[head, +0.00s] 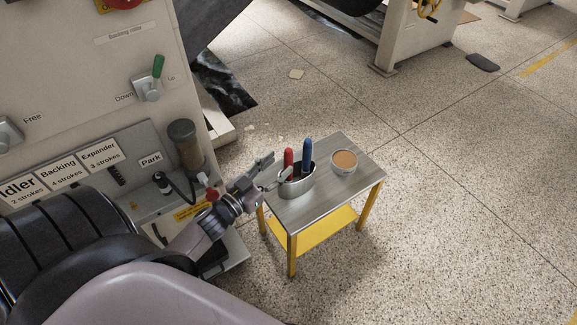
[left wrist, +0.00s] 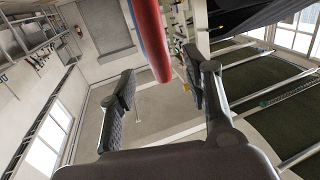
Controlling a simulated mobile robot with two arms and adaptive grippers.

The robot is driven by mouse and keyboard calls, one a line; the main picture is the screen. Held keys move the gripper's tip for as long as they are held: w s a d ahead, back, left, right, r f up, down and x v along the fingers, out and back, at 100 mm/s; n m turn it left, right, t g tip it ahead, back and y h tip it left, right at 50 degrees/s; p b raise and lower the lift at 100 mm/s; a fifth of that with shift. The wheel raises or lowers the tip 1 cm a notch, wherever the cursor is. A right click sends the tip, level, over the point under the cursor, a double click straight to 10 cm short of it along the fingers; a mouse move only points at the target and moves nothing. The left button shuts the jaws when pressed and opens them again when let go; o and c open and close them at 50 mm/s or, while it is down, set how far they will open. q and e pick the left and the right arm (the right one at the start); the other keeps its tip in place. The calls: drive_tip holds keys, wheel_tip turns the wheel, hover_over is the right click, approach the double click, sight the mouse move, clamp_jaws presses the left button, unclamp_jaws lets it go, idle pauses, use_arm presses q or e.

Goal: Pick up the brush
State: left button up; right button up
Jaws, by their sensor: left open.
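A grey oval metal cup (head: 297,186) stands on a small table (head: 328,192). It holds a red-handled tool (head: 288,160) and a blue-handled tool (head: 307,154), both upright, with a pale piece beside the red one. Their lower ends are hidden in the cup, so I cannot tell which is the brush. My left gripper (head: 272,170) is open at the cup's left side, close to the red handle. In the left wrist view, the red handle (left wrist: 150,38) shows between the spread fingers (left wrist: 160,72), with blue beside it. My right gripper is not in view.
The table has yellow legs and a yellow lower shelf (head: 325,232). A machine panel (head: 75,75) with levers rises at the left. The speckled floor right of the table is clear.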

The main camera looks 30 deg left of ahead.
sight(285, 159)
use_arm(q)
drive_tip(key=w, duration=0.3)
drive_tip(key=w+b, duration=0.1)
drive_tip(key=w, duration=0.1)
drive_tip(key=shift+w+d, duration=0.15)
drive_tip(key=shift+d, duration=0.2)
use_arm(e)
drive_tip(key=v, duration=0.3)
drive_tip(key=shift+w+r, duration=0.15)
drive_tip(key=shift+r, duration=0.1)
use_arm(q)
clamp_jaws()
